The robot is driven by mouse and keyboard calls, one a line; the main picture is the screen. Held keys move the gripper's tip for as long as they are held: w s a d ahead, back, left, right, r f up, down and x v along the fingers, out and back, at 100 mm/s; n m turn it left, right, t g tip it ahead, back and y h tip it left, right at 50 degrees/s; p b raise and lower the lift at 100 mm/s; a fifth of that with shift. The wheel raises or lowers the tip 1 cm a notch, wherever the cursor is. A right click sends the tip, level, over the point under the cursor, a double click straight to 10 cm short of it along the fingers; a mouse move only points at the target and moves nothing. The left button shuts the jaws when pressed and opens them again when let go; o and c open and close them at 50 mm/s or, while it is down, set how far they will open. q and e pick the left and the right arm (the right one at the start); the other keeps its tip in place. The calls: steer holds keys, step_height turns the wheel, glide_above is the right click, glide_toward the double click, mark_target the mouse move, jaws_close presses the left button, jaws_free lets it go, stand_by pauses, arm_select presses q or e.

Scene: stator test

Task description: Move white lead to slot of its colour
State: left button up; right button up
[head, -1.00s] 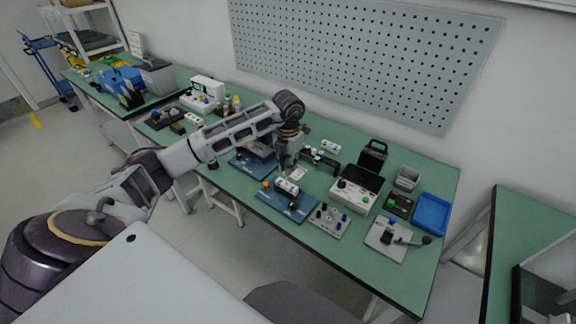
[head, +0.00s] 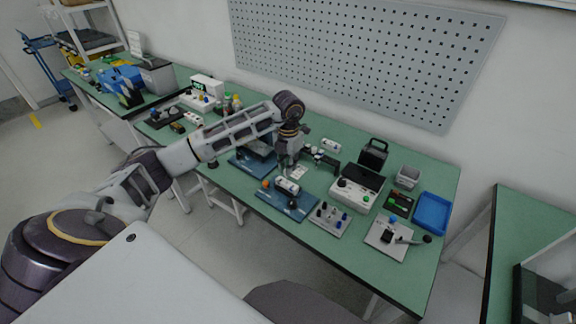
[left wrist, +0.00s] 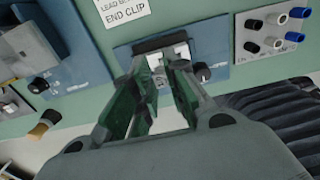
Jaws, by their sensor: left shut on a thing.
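My left gripper (head: 288,169) hangs above the front blue plate (head: 270,203), just behind the white cylinder (head: 288,186) on it. In the left wrist view, its green fingers (left wrist: 165,75) point to the blue plate (left wrist: 222,52). They are closed in on a small white piece, taken as the white lead, mostly hidden by the fingers. White parts and a dark knob (left wrist: 204,73) lie at the fingertips. The terminal panel (head: 330,219) with black, white and blue posts stands to the right; its white posts (left wrist: 280,18) show in the left wrist view. My right gripper is out of view.
A second blue plate (head: 243,161) lies behind and left. A printed label (left wrist: 122,10) lies on the green bench beyond the plate.

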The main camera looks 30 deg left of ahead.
arm_select(q)
steer(key=shift+f, duration=0.2)
steer(key=shift+f+b, duration=0.35)
steer(key=shift+f+b, duration=0.4)
steer(key=shift+f, duration=0.2)
stand_by(0.3)
steer(key=o, duration=0.9)
steer(key=shift+c, duration=0.2)
